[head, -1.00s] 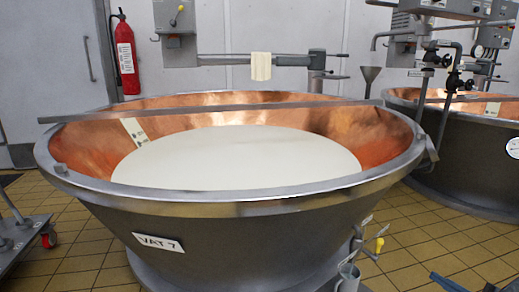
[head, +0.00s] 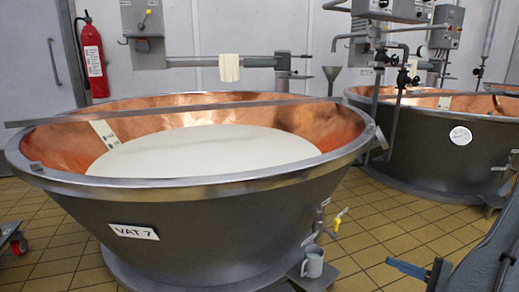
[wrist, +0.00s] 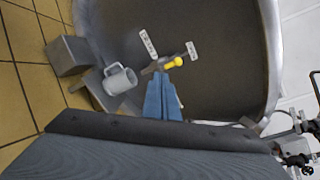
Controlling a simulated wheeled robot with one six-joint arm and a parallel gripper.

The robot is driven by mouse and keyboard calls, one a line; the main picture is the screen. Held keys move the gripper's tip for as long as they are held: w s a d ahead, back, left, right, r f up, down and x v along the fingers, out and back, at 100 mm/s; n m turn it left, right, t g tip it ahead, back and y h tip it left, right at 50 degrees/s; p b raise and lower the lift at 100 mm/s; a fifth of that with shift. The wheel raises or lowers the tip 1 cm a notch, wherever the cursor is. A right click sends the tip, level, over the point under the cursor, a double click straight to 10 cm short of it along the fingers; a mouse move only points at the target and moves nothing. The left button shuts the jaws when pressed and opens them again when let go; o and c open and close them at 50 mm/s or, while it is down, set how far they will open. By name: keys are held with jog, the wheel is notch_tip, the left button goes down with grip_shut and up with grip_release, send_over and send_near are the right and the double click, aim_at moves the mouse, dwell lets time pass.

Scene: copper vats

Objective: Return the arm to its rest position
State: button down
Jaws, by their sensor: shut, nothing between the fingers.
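My gripper (wrist: 160,80) shows in the wrist view as two blue fingers closed together, with nothing between them. In the head view its blue fingers (head: 408,268) point left at the lower right, beside my dark arm. A grey mug (head: 313,262) stands on a small ledge at the foot of the vat; the wrist view shows it too (wrist: 119,80), left of the fingers. The vat's yellow-handled tap (wrist: 174,63) lies just beyond the fingertips in that view. I cannot tell the exact gap.
The copper-lined vat (head: 195,186), labelled VAT 7, holds white liquid and has a bar across it. A second vat (head: 420,145) stands behind at right. The yellow tiled floor (head: 375,225) between them is open. A red-wheeled trolley (head: 14,238) is at the left edge.

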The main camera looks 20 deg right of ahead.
jog(key=w+a+r+n+g+y, duration=0.1)
jog(key=w+a+r+n+g, duration=0.3)
jog(key=a, duration=0.7)
jog(key=w+a+r+n+g+y, duration=0.1)
jog(key=w+a+r+n+g, duration=0.3)
jog(key=a, duration=0.7)
jog(key=a+r+n+g+y, duration=0.1)
jog(key=a+n+g, duration=0.1)
jog(key=a+g, duration=0.65)
jog(key=s+a+r+n+t+h, duration=0.1)
jog(key=s+a+r+n+h, duration=0.2)
jog(key=s+a+n, duration=0.5)
jog(key=s+a+r+n+h, duration=0.35)
jog(key=s+a, duration=0.25)
jog(key=a, duration=0.7)
jog(key=s+a+r+n+t+h, duration=0.1)
jog(key=s+a+r+n+h, duration=0.3)
jog(key=s+a, duration=0.45)
jog(key=d+r+m+p, duration=0.3)
jog(key=d+r+p, duration=0.6)
jog(key=r+p, duration=0.3)
jog(key=w+d+r+m+p, duration=0.1)
jog(key=d+r+m+p, duration=0.2)
jog(key=d+r+p, duration=0.6)
notch_tip(320, 180, up, 4)
jog(key=p, duration=0.6)
jog(key=shift+f, duration=0.25)
